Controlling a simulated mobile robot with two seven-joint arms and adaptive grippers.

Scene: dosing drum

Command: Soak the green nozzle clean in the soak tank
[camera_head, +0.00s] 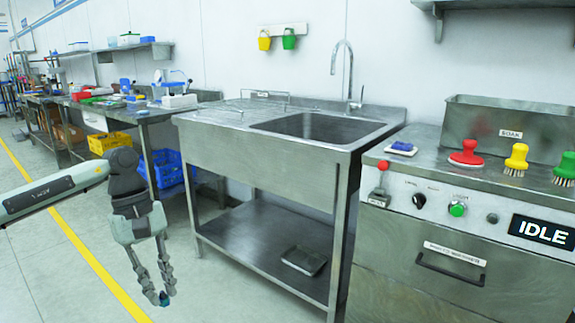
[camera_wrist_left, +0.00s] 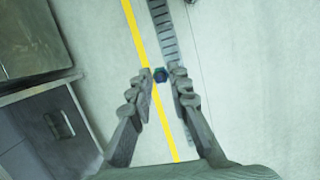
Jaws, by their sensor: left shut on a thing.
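My left gripper (camera_head: 161,290) hangs low over the floor, left of the sink stand, pointing down. It is shut on a small dark teal-and-blue piece, likely the green nozzle (camera_head: 163,299). The piece shows between the fingertips in the left wrist view (camera_wrist_left: 160,76), with a green rim and dark blue middle; most of it is hidden. The steel soak tank (camera_head: 475,122), labelled SOAK, stands at the back of the right counter, far from the gripper. Its inside cannot be seen. My right gripper is not in view.
A sink (camera_head: 318,127) lies between my left arm and the right counter. Red (camera_head: 466,155), yellow (camera_head: 516,158) and green (camera_head: 565,168) brushes stand before the tank. The panel display (camera_head: 541,230) reads IDLE. A cluttered bench (camera_head: 90,100) stands back left. Floor around the gripper is clear.

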